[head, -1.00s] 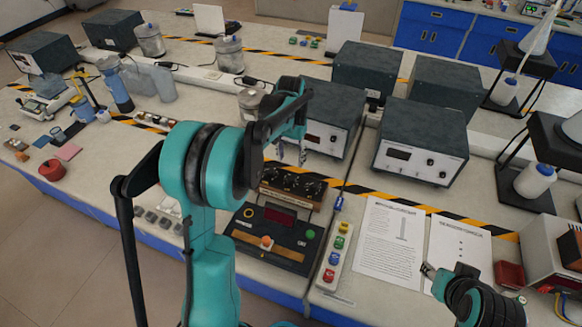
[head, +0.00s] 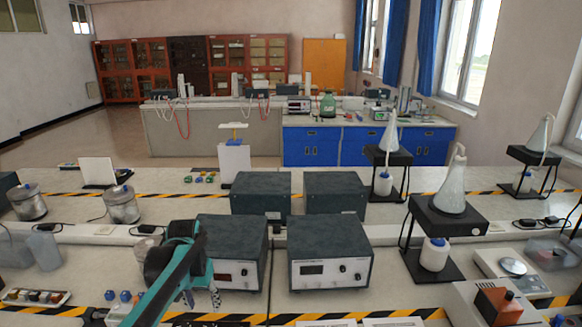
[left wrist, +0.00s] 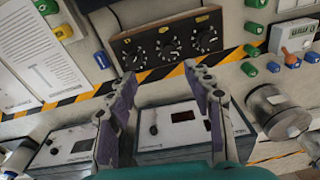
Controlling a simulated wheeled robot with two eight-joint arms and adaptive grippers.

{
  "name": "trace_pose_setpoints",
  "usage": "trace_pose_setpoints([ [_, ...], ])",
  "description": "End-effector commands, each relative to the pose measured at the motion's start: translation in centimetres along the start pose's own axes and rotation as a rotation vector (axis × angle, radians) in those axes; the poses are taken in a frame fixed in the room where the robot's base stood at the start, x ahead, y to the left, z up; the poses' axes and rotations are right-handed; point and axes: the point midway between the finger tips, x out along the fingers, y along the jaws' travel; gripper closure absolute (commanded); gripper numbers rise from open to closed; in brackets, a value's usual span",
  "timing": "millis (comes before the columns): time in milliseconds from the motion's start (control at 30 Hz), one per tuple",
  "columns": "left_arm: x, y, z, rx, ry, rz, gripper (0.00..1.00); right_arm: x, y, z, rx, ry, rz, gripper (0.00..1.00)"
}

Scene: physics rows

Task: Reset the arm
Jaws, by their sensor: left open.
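My left gripper (head: 201,298) hangs at the bottom of the head view, in front of a dark grey instrument box (head: 231,252). In the left wrist view the two fingers of the left gripper (left wrist: 160,73) stand apart with nothing between them. Beyond them is a black three-dial panel (left wrist: 168,43), and a boxed meter (left wrist: 183,132) shows between and behind the fingers. No contact shows. My teal left arm (head: 172,288) reaches in from the bottom. My right arm and gripper are not in view.
A second instrument box (head: 331,258) stands to the right. Flasks on black stands (head: 447,215) are farther right. Metal cans (head: 123,205) stand at the left. A white panel (head: 234,165) is behind. Blue cabinets (head: 312,148) line the far bench.

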Motion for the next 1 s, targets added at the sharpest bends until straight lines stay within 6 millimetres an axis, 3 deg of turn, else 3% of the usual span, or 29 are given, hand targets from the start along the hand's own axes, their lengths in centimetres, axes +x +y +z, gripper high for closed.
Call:
trace_pose_setpoints([
  [100, -2.3, 2.0, 3.5, 0.002, 0.085, -0.009, 0.49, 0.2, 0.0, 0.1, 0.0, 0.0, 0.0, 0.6],
  [300, -4.2, 4.8, 9.2, 0.0, 0.236, -0.016, 0.49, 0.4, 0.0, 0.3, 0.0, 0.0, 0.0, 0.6],
  [600, -3.1, 7.8, 17.3, -0.006, 0.446, -0.001, 0.49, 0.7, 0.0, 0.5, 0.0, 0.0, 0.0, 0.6],
  [800, -1.8, 8.5, 19.6, -0.01, 0.52, 0.01, 0.49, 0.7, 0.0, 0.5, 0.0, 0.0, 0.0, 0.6],
  [1000, -1.6, 8.6, 19.9, -0.01, 0.531, 0.012, 0.49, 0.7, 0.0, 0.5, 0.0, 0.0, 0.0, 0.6],
])
